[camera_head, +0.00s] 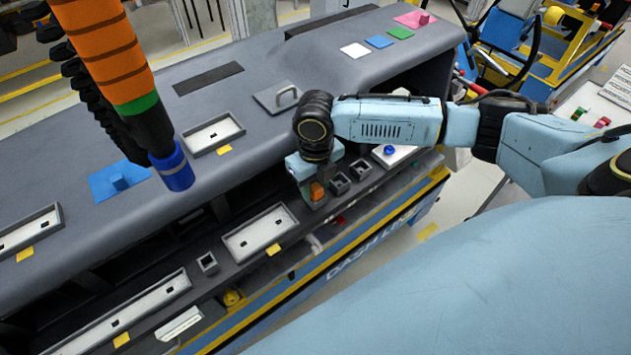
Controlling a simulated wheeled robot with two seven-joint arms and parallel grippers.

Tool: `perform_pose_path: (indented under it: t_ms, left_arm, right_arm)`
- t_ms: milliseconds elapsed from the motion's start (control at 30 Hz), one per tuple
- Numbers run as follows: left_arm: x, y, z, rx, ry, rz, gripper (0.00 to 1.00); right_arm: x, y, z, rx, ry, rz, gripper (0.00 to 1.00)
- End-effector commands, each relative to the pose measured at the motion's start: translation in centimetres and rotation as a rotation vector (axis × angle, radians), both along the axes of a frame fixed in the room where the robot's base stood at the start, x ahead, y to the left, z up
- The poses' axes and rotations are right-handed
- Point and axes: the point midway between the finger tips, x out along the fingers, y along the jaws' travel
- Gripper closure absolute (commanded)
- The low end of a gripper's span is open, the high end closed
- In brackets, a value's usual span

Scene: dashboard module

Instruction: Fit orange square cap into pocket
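The small orange cap (317,190) is at the tip of my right gripper (312,188), in line with two dark square pockets (340,183) (361,169) on the lower ledge. The gripper points down over the near end of that row. The cap appears at or just above a pocket there, whose opening is mostly hidden by the cap and gripper. I cannot tell whether the cap is seated, or whether the fingers are closed on it. My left gripper is out of view.
An orange, green and blue hanging tool (172,168) fills the upper left. A grey plate with a handle (278,97) lies on the dashboard (130,120) beside my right wrist. A recessed tray (261,232) and a single square socket (207,262) lie left of the cap.

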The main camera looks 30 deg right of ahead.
Motion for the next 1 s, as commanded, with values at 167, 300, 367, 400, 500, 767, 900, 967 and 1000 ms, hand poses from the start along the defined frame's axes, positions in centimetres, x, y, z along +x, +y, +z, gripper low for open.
perform_pose_path:
  t_ms: [167, 300, 367, 400, 500, 767, 900, 967, 1000]
  left_arm:
    - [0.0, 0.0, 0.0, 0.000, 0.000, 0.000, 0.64]
    - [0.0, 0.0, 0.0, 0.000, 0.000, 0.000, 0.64]
    - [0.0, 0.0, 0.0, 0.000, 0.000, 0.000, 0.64]
    - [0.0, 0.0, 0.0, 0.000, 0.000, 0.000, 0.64]
    - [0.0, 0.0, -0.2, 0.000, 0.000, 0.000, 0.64]
    - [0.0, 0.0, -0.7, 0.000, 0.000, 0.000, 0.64]
    - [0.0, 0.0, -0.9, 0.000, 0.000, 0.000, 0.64]
    - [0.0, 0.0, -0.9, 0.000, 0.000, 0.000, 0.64]
    - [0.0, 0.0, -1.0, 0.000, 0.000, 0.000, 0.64]
  right_arm:
    - [0.0, 0.0, 0.0, 0.000, 0.001, 0.000, 0.52]
    - [0.0, 0.0, 0.0, 0.000, 0.001, 0.000, 0.52]
    - [0.0, 0.0, 0.2, 0.000, 0.000, 0.000, 0.52]
    - [0.0, 0.0, 0.4, 0.000, -0.001, -0.001, 0.52]
    - [0.1, 0.0, 1.6, 0.000, -0.003, 0.000, 0.52]
    - [0.1, 0.0, 7.3, 0.000, -0.006, 0.002, 0.52]
    - [0.1, 0.0, 10.1, 0.000, -0.003, 0.001, 0.52]
    - [0.1, 0.0, 11.2, -0.001, -0.004, 0.001, 0.52]
    - [0.1, 0.0, 11.7, 0.000, -0.003, 0.001, 0.52]
